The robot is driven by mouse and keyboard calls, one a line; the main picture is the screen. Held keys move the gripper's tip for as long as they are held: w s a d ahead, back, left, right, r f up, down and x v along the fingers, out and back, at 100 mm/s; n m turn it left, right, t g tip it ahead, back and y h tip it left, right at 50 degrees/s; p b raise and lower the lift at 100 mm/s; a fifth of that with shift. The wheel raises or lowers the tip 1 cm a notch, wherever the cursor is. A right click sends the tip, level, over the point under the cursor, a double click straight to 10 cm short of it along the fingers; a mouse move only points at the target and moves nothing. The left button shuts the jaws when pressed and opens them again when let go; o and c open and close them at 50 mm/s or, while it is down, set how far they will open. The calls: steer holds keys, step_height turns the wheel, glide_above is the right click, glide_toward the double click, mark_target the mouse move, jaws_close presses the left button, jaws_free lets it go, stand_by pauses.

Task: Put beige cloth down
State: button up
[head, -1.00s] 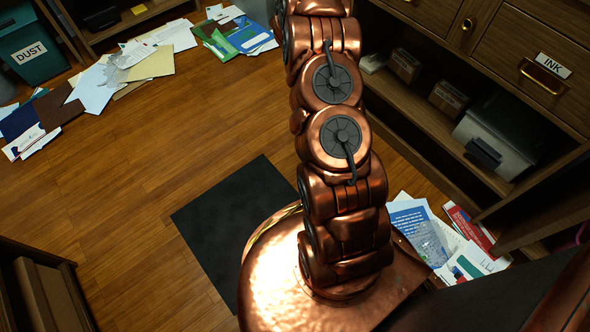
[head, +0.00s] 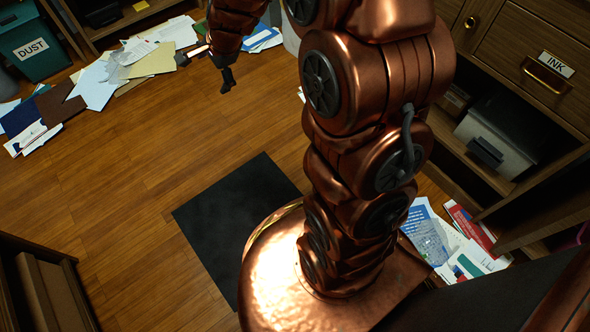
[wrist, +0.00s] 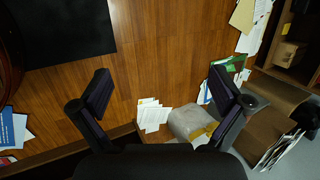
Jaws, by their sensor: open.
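My gripper (head: 213,66) is raised over the wooden floor near the paper piles in the head view. In the wrist view my gripper (wrist: 162,74) has its two dark fingers wide apart, with only floor showing between the tips. I cannot make out a beige cloth for certain in either view. A pale grey-beige thing (wrist: 188,121) with a yellowish patch shows beyond the fingers in the wrist view. I cannot tell whether it is cloth or a container.
Papers (head: 95,85) lie scattered at the far left by a green DUST bin (head: 35,45). A black mat (head: 235,215) lies on the floor beside my base. A shelf unit with an INK drawer (head: 540,75) stands at the right. Floor at left centre is clear.

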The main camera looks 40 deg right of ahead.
steer(key=s+a+r+n+g, duration=0.1)
steer(key=s+a+n+g, duration=0.2)
steer(key=s, duration=0.5)
steer(key=s+a+r+n+g, duration=0.1)
steer(key=s+a+n, duration=0.1)
steer(key=s+n, duration=0.5)
steer(key=s+d+r+n+g+h, duration=0.1)
steer(key=s+n+g, duration=0.1)
steer(key=s, duration=0.9)
steer(key=s+d+n+g+h, duration=0.1)
steer(key=s+n, duration=0.4)
steer(key=s, duration=0.5)
steer(key=shift+s+d+r+g, duration=0.35)
steer(key=shift+d+r+g, duration=0.05)
steer(key=shift+g, duration=0.3)
steer(key=w+a+r+t+p, duration=0.1)
steer(key=w+r+p, duration=0.1)
steer(key=r+p, duration=0.85)
steer(key=w+a+r+t+p, duration=0.1)
steer(key=w+a+r+p, duration=0.1)
steer(key=r+p, duration=0.8)
steer(key=s+d+r+p, duration=0.1)
steer(key=s+r+p, duration=0.1)
steer(key=r+p, duration=0.8)
steer(key=s+d+r+p, duration=0.2)
steer(key=r+p, duration=0.8)
steer(key=r, duration=0.2)
steer(key=shift+s+r+g, duration=0.15)
steer(key=shift+r+g, duration=0.1)
steer(key=shift+g, duration=0.05)
